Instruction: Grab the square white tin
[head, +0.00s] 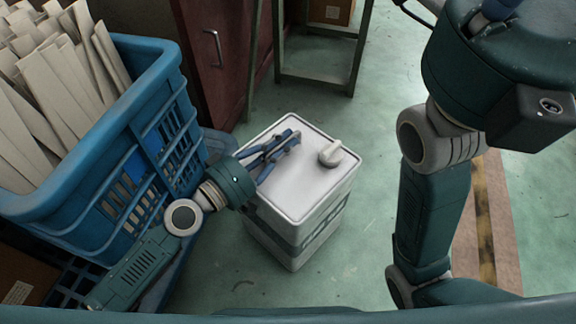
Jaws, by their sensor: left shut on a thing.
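The square white tin (320,185) stands upright on the green floor in the middle of the head view. Its pale lid has a white cap near the right corner, and a grey band with lettering runs round its side. My left gripper (283,142) reaches over the lid from the left. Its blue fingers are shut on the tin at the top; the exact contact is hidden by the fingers. My right arm comes down on the right side, clear of the tin; its gripper is not in view.
A blue plastic crate (165,75) full of pale flat strips stands close on the left. A dark red cabinet (222,85) and a metal-legged stand (315,80) are behind. Green floor (385,85) is free behind and right of the tin.

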